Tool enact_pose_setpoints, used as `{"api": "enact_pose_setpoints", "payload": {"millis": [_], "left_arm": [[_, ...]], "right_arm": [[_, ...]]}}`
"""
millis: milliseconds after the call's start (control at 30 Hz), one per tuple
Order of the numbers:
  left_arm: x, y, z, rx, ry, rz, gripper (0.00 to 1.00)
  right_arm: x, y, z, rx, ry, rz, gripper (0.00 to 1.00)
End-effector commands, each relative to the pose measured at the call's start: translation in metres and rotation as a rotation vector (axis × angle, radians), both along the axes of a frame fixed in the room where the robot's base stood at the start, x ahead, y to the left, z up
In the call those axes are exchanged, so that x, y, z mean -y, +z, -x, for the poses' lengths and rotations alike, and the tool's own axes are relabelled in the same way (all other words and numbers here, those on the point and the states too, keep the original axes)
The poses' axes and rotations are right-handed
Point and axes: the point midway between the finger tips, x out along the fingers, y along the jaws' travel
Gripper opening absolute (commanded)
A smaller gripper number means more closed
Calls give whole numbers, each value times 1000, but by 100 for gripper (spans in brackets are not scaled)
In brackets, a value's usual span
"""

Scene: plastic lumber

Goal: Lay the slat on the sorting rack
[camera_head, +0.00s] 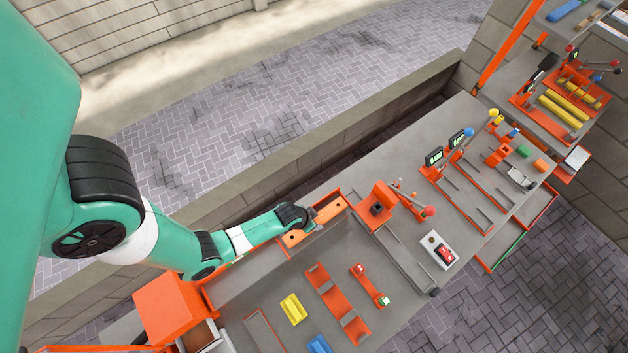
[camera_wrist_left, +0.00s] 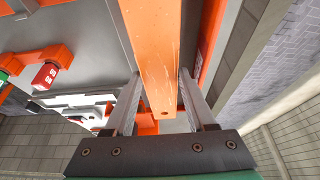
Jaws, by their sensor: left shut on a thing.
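An orange slat (camera_wrist_left: 158,50) with a small hole near its end lies between the two fingers of my left gripper (camera_wrist_left: 163,102) in the left wrist view. The fingers are shut on it. In the head view, my left gripper (camera_head: 308,215) is over the back edge of the grey workbench, and orange parts show beside it; the slat's full outline is hard to tell there. An orange frame with grey crosspieces (camera_head: 338,303) lies on the bench nearer the front; I cannot tell whether it is the sorting rack. My right gripper is not in view.
The grey workbench (camera_head: 375,308) holds a yellow block (camera_head: 293,309), a blue block (camera_head: 320,345) and a red-handled orange tool (camera_head: 370,285). An orange lever press (camera_head: 378,203) and a switch box (camera_head: 437,250) stand to the right. A low wall (camera_head: 330,140) runs behind.

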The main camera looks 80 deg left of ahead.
Motion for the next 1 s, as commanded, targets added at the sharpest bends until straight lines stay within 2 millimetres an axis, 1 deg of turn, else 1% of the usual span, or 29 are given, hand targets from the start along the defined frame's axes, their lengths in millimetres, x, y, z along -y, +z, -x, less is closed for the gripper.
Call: {"api": "enact_pose_setpoints", "payload": {"millis": [633, 667, 800, 833, 1000], "left_arm": [[0, -14, -1, 2, 0, -1, 0], [0, -12, -1, 2, 0, -1, 61], [0, -12, -1, 2, 0, -1, 86], [0, -12, 0, 1, 0, 0, 91], [0, -13, 0, 1, 0, 0, 91]], "right_arm": [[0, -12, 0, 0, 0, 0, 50], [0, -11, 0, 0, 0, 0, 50], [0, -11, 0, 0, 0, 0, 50], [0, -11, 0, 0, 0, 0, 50], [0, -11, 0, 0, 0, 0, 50]]}}
